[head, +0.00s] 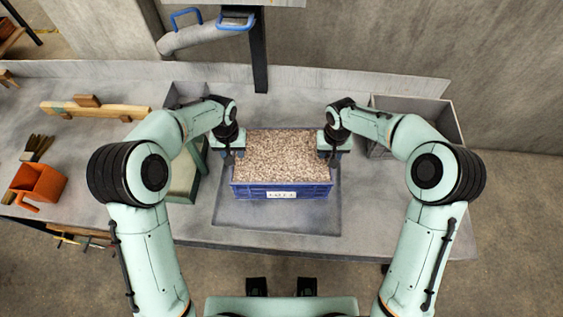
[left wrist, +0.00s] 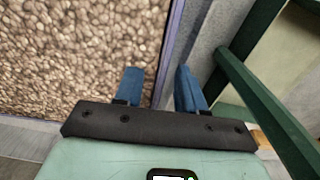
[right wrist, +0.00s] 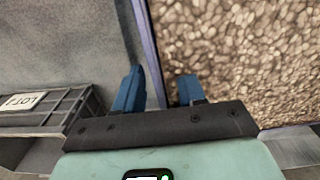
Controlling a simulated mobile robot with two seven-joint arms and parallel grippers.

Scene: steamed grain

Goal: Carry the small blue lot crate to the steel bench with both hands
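The small blue lot crate (head: 283,190) is full of pale brown grain and has a white label on its near side. It appears to sit level on a grey plate on the steel bench (head: 385,205). My left gripper (head: 236,157) is at its left side, with open fingers on either side of the crate's rim in the left wrist view (left wrist: 172,60). My right gripper (head: 329,157) is at its right side, fingers also apart around the rim in the right wrist view (right wrist: 150,55). Some space shows between fingers and rim in both wrist views.
A green-framed box (head: 186,178) stands close on the left of the crate. An open grey bin (head: 445,115) is at the back right, with a dark labelled crate (right wrist: 50,108) showing in the right wrist view.

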